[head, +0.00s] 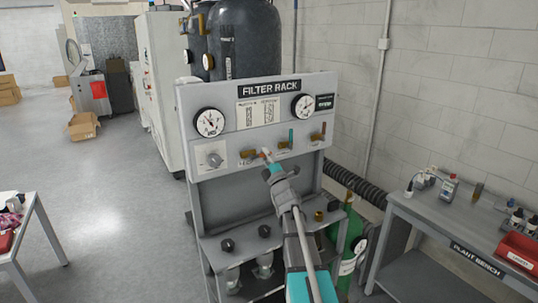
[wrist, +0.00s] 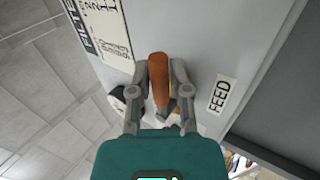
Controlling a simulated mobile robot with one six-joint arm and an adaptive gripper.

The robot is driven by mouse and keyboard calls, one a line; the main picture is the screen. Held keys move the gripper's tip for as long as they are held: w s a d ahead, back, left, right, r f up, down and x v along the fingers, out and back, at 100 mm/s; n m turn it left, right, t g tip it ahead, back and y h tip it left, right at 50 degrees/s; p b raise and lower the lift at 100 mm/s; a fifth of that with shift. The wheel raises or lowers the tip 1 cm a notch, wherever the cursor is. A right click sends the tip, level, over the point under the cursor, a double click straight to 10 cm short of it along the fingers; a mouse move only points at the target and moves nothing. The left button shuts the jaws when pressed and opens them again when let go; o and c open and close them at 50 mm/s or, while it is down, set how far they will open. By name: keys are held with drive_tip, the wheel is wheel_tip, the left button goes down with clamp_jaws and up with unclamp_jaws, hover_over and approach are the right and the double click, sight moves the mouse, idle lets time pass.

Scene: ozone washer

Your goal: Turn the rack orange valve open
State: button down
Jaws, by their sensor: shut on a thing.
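The filter rack (head: 226,178) stands ahead in the head view, with a row of brass valves on its panel. In the wrist view an orange valve handle (wrist: 158,78) lies lengthwise between my two fingers, next to a "FEED" label. My gripper (head: 267,157) is at the left valve of the row in the head view and is shut on that orange handle. The handle is mostly hidden there by my gripper. The brass valve body (wrist: 173,106) shows partly below the handle in the wrist view.
A green cylinder (head: 348,235) and the plant bench (head: 440,222) stand at right.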

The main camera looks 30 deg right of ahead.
drive_tip(key=c, duration=0.6)
unclamp_jaws()
drive_tip(key=shift+a+f, duration=0.1)
drive_tip(key=shift+a, duration=0.1)
drive_tip(key=shift+o, duration=0.2)
drive_tip(key=shift+s+d, duration=0.1)
drive_tip(key=shift+d, duration=0.05)
drive_tip(key=shift+n, duration=0.3)
